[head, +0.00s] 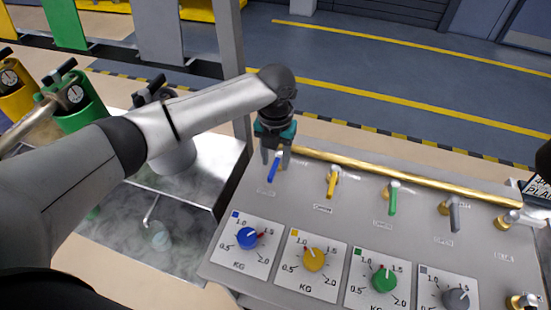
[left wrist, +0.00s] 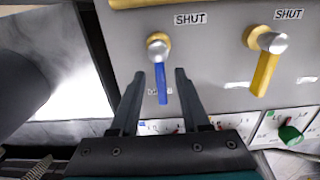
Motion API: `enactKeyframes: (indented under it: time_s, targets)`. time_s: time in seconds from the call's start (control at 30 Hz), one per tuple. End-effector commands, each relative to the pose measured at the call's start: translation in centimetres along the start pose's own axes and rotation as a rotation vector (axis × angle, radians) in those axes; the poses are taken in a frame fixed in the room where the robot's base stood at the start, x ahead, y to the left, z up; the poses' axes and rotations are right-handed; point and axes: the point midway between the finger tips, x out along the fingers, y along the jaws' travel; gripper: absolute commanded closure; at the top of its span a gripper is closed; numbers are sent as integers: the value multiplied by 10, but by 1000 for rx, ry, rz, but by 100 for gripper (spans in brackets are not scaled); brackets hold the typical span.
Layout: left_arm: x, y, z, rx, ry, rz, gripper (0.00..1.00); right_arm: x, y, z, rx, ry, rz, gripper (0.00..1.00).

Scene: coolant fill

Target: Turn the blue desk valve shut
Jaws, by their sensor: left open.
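The blue desk valve (head: 272,170) is a short blue lever on a brass and silver fitting at the left of the grey desk panel. In the left wrist view the blue lever (left wrist: 161,86) hangs from its pivot toward my gripper, and a label reading SHUT (left wrist: 190,19) sits up and to the right of the pivot. My left gripper (head: 275,155) is open, pointing down at the valve. In the left wrist view its two fingers (left wrist: 159,76) stand one on each side of the blue lever, with gaps visible. My right gripper is not in view.
Yellow (head: 332,184), green (head: 393,200) and grey (head: 454,215) valves stand in a row to the right. A brass pipe (head: 400,174) runs behind them. Dials, including a blue one (head: 247,238), line the front. A metal table (head: 205,180) with vapour lies left.

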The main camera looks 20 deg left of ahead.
Motion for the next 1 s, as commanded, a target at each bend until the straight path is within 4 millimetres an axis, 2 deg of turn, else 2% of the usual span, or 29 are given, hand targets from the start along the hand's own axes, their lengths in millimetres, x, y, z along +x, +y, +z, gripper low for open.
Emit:
enactKeyframes:
  time_s: [0.33,0.73,1.0]
  targets:
    - [4,0,0,0,-1,-1,54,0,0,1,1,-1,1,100]
    - [4,0,0,0,-1,-1,99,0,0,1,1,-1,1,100]
    - [4,0,0,0,-1,0,100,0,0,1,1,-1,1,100]
